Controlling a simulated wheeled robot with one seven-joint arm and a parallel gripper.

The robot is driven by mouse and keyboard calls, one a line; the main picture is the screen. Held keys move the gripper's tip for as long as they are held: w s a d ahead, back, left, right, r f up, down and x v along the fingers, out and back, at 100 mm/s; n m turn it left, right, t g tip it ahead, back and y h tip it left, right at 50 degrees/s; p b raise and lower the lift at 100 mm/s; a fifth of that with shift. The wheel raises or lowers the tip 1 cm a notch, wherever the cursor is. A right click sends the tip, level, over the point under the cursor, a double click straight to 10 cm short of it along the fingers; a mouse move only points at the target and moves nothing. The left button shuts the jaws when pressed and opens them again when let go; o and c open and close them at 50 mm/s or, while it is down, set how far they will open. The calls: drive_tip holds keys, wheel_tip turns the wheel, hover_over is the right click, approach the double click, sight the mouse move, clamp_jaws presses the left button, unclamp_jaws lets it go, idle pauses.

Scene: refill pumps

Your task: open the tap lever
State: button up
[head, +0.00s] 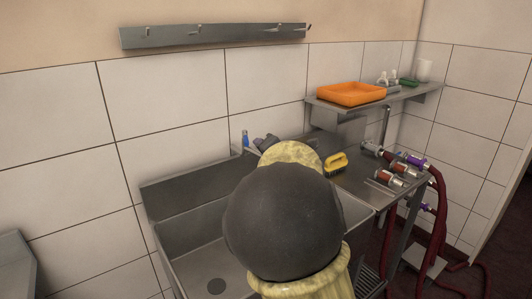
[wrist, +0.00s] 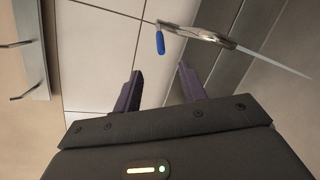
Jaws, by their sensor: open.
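The tap (wrist: 208,36) shows at the top of the wrist view, a metal body with a blue lever (wrist: 160,43) at its left end. A pale, narrow streak (wrist: 275,62) runs from the tap to the right; I cannot tell if it is water or a spout. In the head view the blue lever (head: 246,139) shows small behind the sink (head: 185,238). My gripper (wrist: 160,78) is open and empty, with its two dark fingers apart. The lever appears beyond the fingertips, with a gap. In the head view my arm hides most of the gripper and tap.
A hook rail (head: 215,35) is on the tiled wall above, and also at the left of the wrist view (wrist: 28,60). A shelf (head: 400,97) with an orange tray (head: 351,94) is at the right. A yellow brush (head: 336,163) and hose couplings (head: 390,176) lie on the counter.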

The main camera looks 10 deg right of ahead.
drive_tip(key=shift+s, duration=0.1)
drive_tip(key=shift+d+f, duration=0.15)
drive_tip(key=shift+d, duration=0.05)
drive_tip(key=c, duration=0.5)
drive_tip(key=d+f+m+h, duration=0.1)
drive_tip(key=m, duration=0.1)
drive_tip(key=d+f+m, duration=0.1)
drive_tip(key=d+m, duration=0.1)
drive_tip(key=shift+s+f+h, duration=0.3)
drive_tip(key=shift+s+h, duration=0.1)
clamp_jaws()
drive_tip(key=s+d+f+m+g+h, duration=0.45)
drive_tip(key=s+d+f+m, duration=0.25)
drive_tip(key=s+f+m, duration=0.45)
drive_tip(key=s+a+f+m+g, duration=0.1)
drive_tip(key=s+f+m+g, duration=0.1)
drive_tip(key=s, duration=0.4)
drive_tip(key=s+a+f+m+g+y, duration=0.1)
drive_tip(key=s+f+m+g, duration=0.2)
drive_tip(key=s+m, duration=0.3)
drive_tip(key=s+a+f+m+g, duration=0.1)
drive_tip(key=s+f+m+g, duration=0.2)
drive_tip(key=s, duration=0.3)
drive_tip(key=shift+s+a+f+m+y, duration=0.35)
drive_tip(key=shift+s+a+f+m, duration=0.1)
drive_tip(key=shift+m, duration=0.2)
drive_tip(key=shift+w+d, duration=0.1)
